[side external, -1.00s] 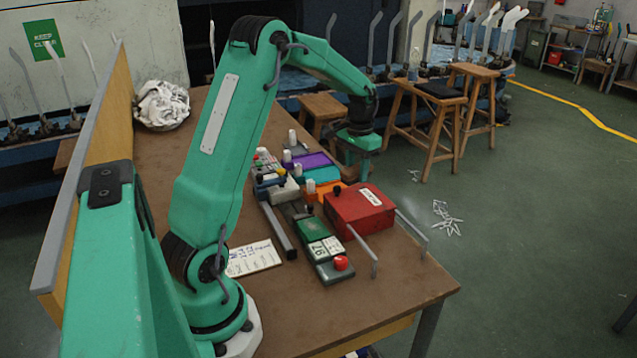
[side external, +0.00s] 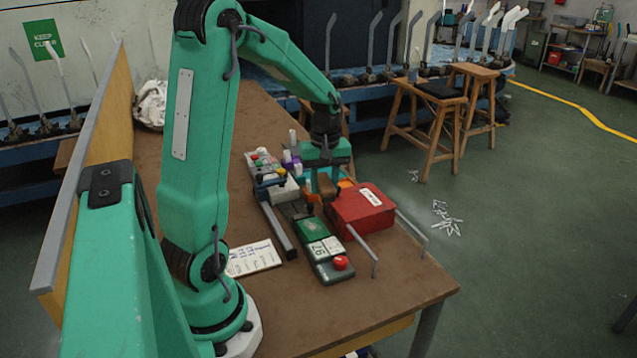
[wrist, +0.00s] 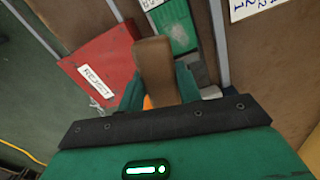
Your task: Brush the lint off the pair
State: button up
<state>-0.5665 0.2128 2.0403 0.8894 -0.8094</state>
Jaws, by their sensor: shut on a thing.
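My gripper (side external: 324,178) is shut on a brown, block-shaped thing (side external: 328,190), which looks like a brush. In the wrist view the brown brush (wrist: 154,62) stands between the fingers (wrist: 158,88) and sticks out beyond their tips. Its bristle side and any lint cannot be made out. In the side view the gripper is over the worktable, just left of and behind the red box, above the orange and teal trays. I cannot pick out a pair of socks in either view.
The red box (side external: 362,210), labelled REJECT (wrist: 98,68), is close beside the gripper. A control box with a red button (side external: 341,263) and a grey bar (side external: 276,230) lie nearer. A paper sheet (side external: 252,259) lies left. The table's front right is clear (side external: 400,287).

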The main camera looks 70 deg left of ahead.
jog(key=shift+s+d+n, duration=0.3)
jog(key=shift+s+n, duration=0.65)
jog(key=shift+n, duration=0.15)
jog(key=shift+f, duration=0.15)
